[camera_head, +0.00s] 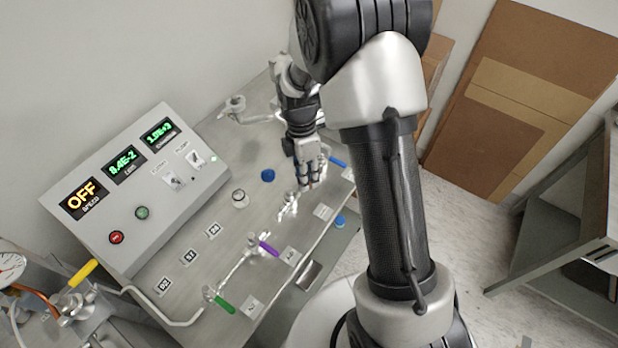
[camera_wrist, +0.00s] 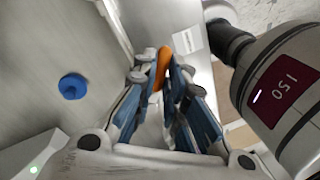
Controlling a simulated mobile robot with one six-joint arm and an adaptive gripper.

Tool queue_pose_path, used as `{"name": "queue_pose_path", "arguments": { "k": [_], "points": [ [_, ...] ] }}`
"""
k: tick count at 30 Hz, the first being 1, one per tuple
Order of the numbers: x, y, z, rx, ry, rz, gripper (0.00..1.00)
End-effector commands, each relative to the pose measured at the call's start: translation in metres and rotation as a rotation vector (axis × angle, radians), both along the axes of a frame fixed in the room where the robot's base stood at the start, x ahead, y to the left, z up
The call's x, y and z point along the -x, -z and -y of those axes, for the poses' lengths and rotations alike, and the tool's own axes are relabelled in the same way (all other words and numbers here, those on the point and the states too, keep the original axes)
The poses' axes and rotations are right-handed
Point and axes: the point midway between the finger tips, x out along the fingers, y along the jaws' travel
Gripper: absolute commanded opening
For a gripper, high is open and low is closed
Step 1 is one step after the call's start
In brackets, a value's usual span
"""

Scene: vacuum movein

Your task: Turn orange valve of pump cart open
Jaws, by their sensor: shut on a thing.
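The orange valve handle (camera_wrist: 163,62) shows in the wrist view as a short rounded lever between my fingertips. My gripper (camera_wrist: 163,78) is shut on it, with blue-padded fingers on both sides. In the head view my gripper (camera_head: 316,178) reaches down to the pipe line (camera_head: 290,206) on the pump cart (camera_head: 210,262). The orange handle is hidden there behind my fingers. Part of the valve body is hidden by the fingers in the wrist view.
Blue (camera_head: 338,162), purple (camera_head: 268,249) and green (camera_head: 224,304) valve handles line the pipes. A control box (camera_head: 140,190) with an OFF display stands at the left. A blue cap (camera_head: 267,175) lies on the cart. A yellow handle (camera_head: 82,273) is at lower left.

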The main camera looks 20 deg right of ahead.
Motion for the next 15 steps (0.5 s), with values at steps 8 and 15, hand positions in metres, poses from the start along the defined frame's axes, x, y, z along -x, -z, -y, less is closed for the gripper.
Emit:
{"name": "queue_pose_path", "arguments": {
  "k": [8,15],
  "points": [
    [-0.014,-0.002,-0.004,0.000,-0.258,0.000,0.00],
    [-0.022,-0.002,-0.009,0.000,-0.436,0.002,0.00]
  ]
}}
